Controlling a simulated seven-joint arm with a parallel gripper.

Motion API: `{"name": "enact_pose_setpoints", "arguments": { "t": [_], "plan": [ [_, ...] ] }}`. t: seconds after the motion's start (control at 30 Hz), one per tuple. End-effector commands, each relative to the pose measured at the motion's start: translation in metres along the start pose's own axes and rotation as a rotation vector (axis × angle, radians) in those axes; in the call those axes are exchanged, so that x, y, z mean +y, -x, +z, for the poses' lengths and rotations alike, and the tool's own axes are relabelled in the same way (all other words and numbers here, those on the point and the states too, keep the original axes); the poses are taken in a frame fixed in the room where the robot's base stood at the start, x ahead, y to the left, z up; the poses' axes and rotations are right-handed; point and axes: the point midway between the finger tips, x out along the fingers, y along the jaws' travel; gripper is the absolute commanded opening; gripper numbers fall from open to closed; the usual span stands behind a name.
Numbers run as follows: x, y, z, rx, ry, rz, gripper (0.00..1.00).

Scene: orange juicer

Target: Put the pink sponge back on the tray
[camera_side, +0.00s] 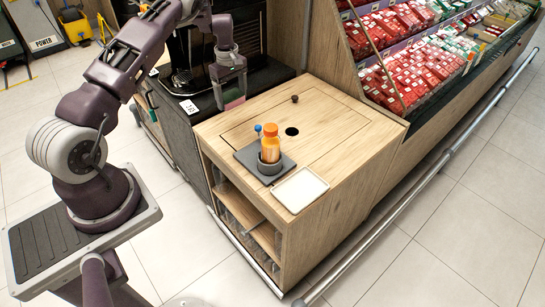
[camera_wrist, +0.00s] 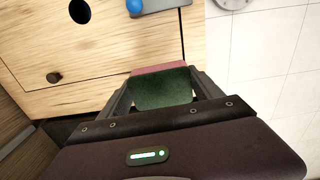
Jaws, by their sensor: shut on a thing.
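My gripper (camera_side: 233,92) is shut on a sponge (camera_side: 234,103), pink with a green side. The gripper and sponge hang by the black machine, near the back left edge of the wooden counter. In the wrist view the sponge's green face (camera_wrist: 163,90) sits between the fingers, with a pink strip (camera_wrist: 158,69) along its far edge. A white shallow tray (camera_side: 299,189) lies empty at the counter's front corner. Beside it is a dark grey tray (camera_side: 247,157) bearing an orange bottle (camera_side: 270,143) in a round holder and a blue-topped item (camera_side: 258,128).
The wooden counter (camera_side: 340,133) has a round dark hole (camera_side: 292,131) and a small dark knob (camera_side: 295,98). A black machine (camera_side: 185,60) stands at the back left. Shelves of red packages (camera_side: 400,50) stand at the right. The counter's middle is mostly clear.

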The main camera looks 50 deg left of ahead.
Motion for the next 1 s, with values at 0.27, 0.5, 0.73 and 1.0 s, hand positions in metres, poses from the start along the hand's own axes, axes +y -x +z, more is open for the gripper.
{"name": "enact_pose_setpoints", "arguments": {
  "t": [0.27,0.5,0.73,1.0],
  "plan": [
    [0.001,0.077,0.000,0.002,-0.001,0.003,0.10],
    [0.007,0.099,0.024,0.003,-0.004,-0.003,0.10],
    [0.020,0.099,0.083,0.010,-0.007,-0.005,0.10],
    [0.021,0.099,0.201,0.025,-0.017,-0.004,0.10]
  ]
}}
